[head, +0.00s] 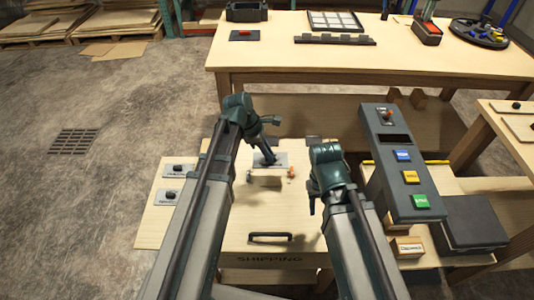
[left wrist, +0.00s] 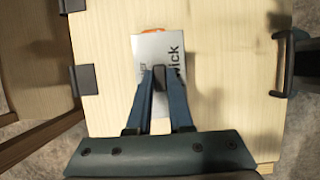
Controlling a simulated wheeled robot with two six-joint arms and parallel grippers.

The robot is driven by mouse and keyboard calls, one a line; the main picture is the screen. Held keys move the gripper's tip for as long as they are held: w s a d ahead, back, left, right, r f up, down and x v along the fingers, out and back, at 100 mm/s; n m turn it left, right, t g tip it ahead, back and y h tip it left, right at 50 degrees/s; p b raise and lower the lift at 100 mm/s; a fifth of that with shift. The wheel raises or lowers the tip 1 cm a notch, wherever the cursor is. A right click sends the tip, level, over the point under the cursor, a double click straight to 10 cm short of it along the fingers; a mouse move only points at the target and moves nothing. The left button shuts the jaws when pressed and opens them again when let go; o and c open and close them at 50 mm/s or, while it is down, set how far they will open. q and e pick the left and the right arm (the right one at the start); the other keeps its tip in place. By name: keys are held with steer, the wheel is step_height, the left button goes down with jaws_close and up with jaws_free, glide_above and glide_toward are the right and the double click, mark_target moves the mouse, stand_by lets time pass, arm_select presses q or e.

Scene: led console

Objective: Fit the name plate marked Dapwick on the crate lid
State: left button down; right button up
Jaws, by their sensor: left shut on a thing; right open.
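My left gripper (head: 268,158) is shut on a grey name plate (head: 283,158) above the crate lid. In the left wrist view the fingers (left wrist: 160,75) cover the middle of the plate (left wrist: 148,48); the letters "wick" show beside them. The pale wooden crate lid (head: 240,217) has a black handle (head: 270,236) near its front, also seen in the left wrist view (left wrist: 290,65).
Two grey plates with black knobs (head: 178,170) lie on a board left of the lid. A grey console (head: 395,165) with blue, yellow and green buttons stands to the right, beside a dark box (head: 470,225). A long wooden table (head: 330,65) stands behind.

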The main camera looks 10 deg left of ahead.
mark_target(265, 161)
arm_select(q)
steer(key=shift+f+b, duration=3.25)
steer(key=shift+f, duration=0.1)
arm_select(e)
steer(key=shift+f, duration=3.3)
arm_select(q)
steer(key=shift+f+b, duration=0.7)
steer(key=shift+b, duration=0.05)
arm_select(e)
steer(key=shift+f, duration=0.75)
